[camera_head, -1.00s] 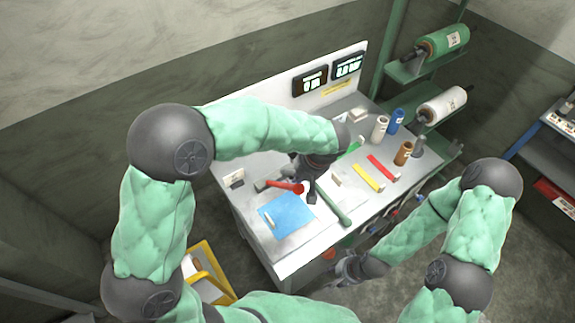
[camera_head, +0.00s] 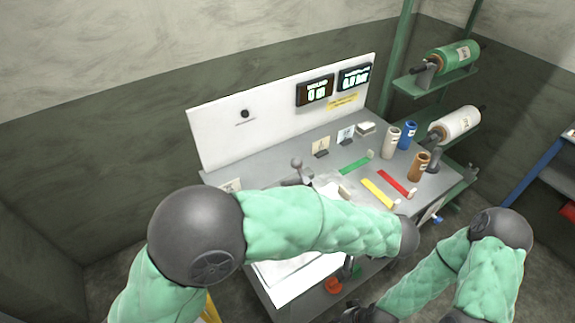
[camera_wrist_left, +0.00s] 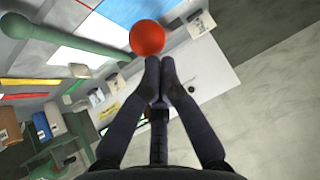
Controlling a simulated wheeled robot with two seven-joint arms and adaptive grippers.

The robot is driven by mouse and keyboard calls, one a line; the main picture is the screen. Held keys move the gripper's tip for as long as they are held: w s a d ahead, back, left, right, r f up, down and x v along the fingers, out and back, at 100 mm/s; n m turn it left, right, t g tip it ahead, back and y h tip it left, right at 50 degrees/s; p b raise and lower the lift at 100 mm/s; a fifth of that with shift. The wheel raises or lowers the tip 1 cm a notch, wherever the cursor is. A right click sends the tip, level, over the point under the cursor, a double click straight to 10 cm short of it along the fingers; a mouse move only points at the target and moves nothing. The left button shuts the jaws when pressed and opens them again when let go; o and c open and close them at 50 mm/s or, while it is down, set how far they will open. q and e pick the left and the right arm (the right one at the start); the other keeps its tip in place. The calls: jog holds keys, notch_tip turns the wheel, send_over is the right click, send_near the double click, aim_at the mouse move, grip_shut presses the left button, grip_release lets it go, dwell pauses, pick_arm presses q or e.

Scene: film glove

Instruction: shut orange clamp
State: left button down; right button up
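An orange ball-shaped knob (camera_wrist_left: 147,37), taken to be the end of the orange clamp's handle, shows in the left wrist view. It lies just beyond the fingertips of my left gripper (camera_wrist_left: 161,66). The fingers come together at the tips with nothing visible between them; whether they touch the knob I cannot tell. The rest of the clamp is hidden; in the head view my left forearm covers that part of the bench. A green bar with a round end (camera_wrist_left: 62,38) shows in the left wrist view. My right gripper (camera_head: 366,314) is low at the bottom edge, its fingers unclear.
The grey bench (camera_head: 335,138) has a white back panel (camera_head: 225,130) with two displays. Green (camera_head: 356,164), yellow (camera_head: 378,193) and red (camera_head: 397,184) strips lie right of my arm. White (camera_head: 391,138), blue (camera_head: 408,135) and brown (camera_head: 419,166) cylinders stand behind them. Film rolls (camera_head: 453,124) hang at right.

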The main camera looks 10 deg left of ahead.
pick_arm(q)
jog(key=s+d+f+t+y+b, duration=0.1)
jog(key=s+d+f+b, duration=0.2)
jog(key=f+b, duration=0.9)
jog(key=shift+d+f, duration=0.15)
jog(key=shift+f, duration=0.3)
pick_arm(e)
notch_tip(320, 180, down, 13)
pick_arm(q)
jog(key=shift+s, duration=0.1)
pick_arm(e)
jog(key=shift+f, duration=0.1)
pick_arm(q)
jog(key=shift+r, duration=0.1)
